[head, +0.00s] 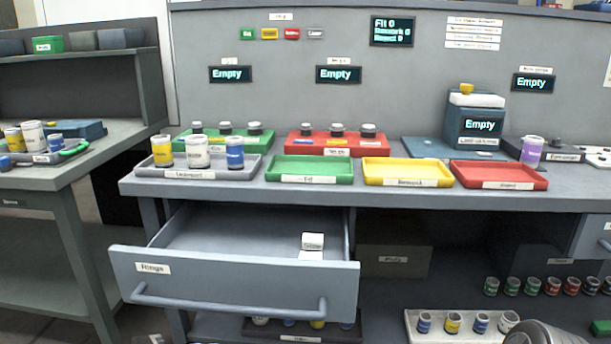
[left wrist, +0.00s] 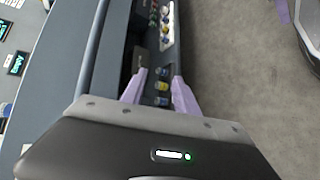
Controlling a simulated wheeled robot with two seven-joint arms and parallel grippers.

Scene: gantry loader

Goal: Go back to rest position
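My left gripper (left wrist: 158,90) shows in the left wrist view with its two pale purple fingers apart and nothing between them. Beyond the fingers, several small jars (left wrist: 162,86) stand lower down, under the bench edge. The head view shows neither gripper's fingers. A grey rounded part shows at its bottom right edge, and I cannot tell which part it is. My right gripper is not in view.
Green (head: 310,169), yellow (head: 407,172) and red (head: 498,174) trays line the bench front. A side table (head: 75,168) stands left. Open floor (left wrist: 235,70) lies beside the bench.

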